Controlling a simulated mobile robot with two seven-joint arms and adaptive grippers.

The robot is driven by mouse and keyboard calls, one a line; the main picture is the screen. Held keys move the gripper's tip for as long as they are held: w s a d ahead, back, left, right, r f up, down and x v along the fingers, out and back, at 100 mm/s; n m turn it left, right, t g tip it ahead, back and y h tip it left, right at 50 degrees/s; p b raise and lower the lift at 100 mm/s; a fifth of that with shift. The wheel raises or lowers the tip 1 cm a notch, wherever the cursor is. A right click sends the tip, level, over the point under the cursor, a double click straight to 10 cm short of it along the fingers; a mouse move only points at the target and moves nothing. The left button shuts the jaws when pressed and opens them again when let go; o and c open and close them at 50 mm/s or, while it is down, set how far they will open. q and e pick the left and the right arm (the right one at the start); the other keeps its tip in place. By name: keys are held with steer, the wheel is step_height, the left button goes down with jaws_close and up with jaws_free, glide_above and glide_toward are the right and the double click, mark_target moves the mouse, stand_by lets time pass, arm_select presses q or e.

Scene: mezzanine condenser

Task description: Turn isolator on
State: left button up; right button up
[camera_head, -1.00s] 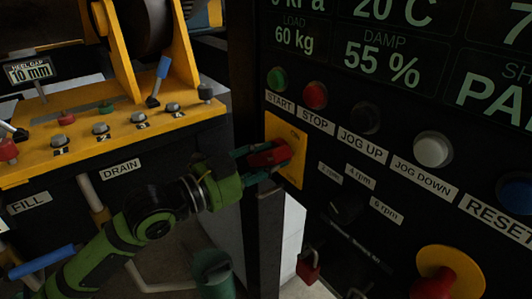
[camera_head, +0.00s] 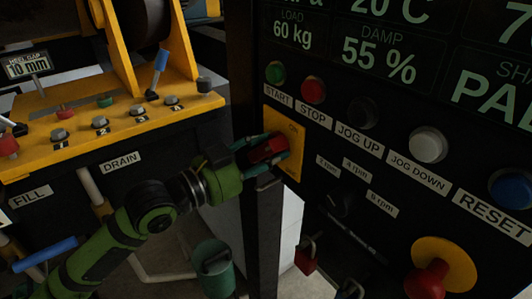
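The isolator is a yellow plate (camera_head: 295,160) on the dark control panel, with a red handle (camera_head: 268,149) on its front. An "ON" mark (camera_head: 293,128) shows faintly on the plate's upper part. My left gripper (camera_head: 264,150) reaches in from the left, with teal fingers above and below the red handle, and looks shut on it. The handle lies tilted, its right end a little higher. The fingers hide part of the handle and the plate's left side. My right gripper is not in view.
Green START (camera_head: 276,72) and red STOP (camera_head: 313,90) buttons sit just above the isolator. A rotary speed knob (camera_head: 342,200) and a red emergency button (camera_head: 430,280) on yellow are lower right. A red padlock (camera_head: 307,257) hangs below. The yellow machine bench (camera_head: 100,120) stands left.

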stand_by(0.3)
arm_select(q)
steer(key=v, duration=1.2)
